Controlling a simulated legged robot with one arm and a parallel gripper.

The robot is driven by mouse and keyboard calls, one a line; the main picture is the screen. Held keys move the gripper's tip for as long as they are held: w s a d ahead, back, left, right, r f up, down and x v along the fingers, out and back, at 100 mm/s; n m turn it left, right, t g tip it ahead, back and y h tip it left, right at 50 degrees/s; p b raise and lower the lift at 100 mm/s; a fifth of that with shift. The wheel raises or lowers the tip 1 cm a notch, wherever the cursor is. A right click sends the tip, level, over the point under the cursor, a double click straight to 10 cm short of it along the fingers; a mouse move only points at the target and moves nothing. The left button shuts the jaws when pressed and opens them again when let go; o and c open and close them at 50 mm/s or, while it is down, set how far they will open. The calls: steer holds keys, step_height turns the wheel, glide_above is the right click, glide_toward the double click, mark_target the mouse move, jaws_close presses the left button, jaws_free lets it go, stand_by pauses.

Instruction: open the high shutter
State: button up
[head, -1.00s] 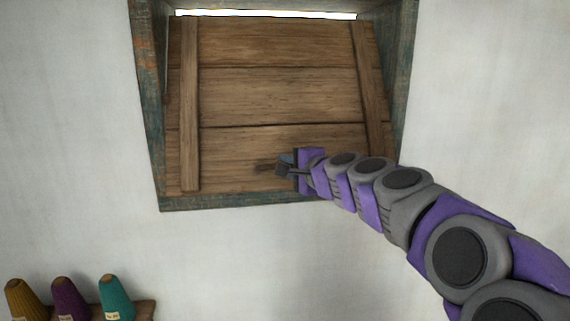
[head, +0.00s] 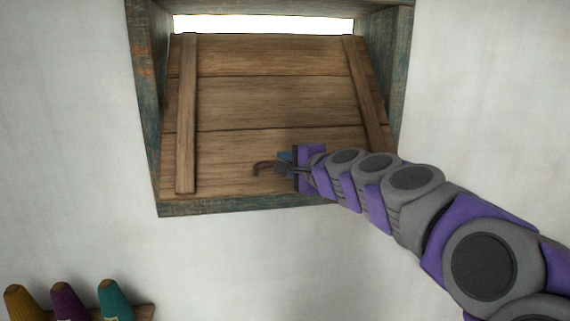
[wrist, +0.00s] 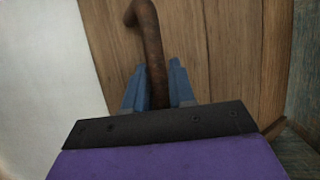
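The high shutter (head: 265,104) is a brown plank panel with two upright battens, set in a worn blue-green frame (head: 148,95) high on the wall. Its top edge stands away from the frame's top, and a bright gap (head: 262,24) shows above it. A rusty bent handle (head: 262,168) is near the shutter's lower middle; it also shows in the wrist view (wrist: 146,25). My gripper (head: 283,164) is at this handle. In the wrist view, its blue fingers (wrist: 158,85) lie close on both sides of the handle.
The pale wall around the frame is bare. The frame's side (wrist: 306,75) is close at the right in the wrist view.

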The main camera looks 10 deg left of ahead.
steer(key=shift+s+d+r, duration=0.2)
steer(key=shift+s+r, duration=0.05)
steer(key=shift+s, duration=0.2)
steer(key=shift+w+d+f, duration=0.1)
steer(key=shift+w+d, duration=0.05)
steer(key=shift+w, duration=0.05)
steer(key=shift+d, duration=0.15)
steer(key=b+v, duration=0.3)
steer(key=v, duration=1.4)
steer(key=shift+s, duration=0.35)
